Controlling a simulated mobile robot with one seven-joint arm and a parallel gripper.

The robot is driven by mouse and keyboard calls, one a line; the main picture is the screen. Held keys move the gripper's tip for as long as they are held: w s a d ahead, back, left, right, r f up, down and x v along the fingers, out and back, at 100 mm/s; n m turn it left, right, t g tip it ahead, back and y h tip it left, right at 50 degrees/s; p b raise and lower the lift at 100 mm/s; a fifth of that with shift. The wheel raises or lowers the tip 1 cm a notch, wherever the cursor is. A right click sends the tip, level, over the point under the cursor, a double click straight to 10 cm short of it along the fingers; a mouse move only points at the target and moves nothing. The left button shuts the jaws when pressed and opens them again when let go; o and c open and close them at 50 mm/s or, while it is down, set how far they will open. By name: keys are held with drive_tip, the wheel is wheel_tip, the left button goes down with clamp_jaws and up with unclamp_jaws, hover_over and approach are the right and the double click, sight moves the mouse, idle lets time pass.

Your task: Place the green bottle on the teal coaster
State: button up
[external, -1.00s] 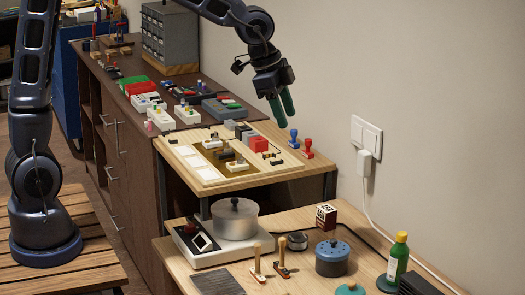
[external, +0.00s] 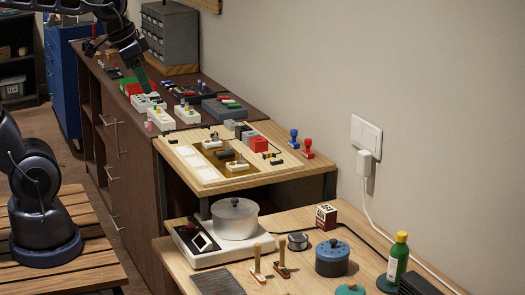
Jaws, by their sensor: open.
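The green bottle (external: 397,262) with a yellow cap and a white label stands upright on the front table, at the lower right. My gripper (external: 144,80) is at the upper left, over the far dark cabinet, well away from the bottle.
A grey pot (external: 234,220) on a white scale-like base, a blue lidded jar (external: 332,259), a small box (external: 326,217) and wooden-handled tools stand on the front table. A stepped wooden tray (external: 205,185) with parts lies behind. A cable runs down the right wall.

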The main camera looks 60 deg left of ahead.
drive_tip(key=shift+n, duration=0.7)
drive_tip(key=s, duration=0.1)
drive_tip(key=s+a, duration=0.1)
drive_tip(key=s, duration=0.1)
drive_tip(key=s+f, duration=0.1)
drive_tip(key=s, duration=0.1)
drive_tip(key=shift+a+f, duration=0.1)
drive_tip(key=shift+a, duration=0.25)
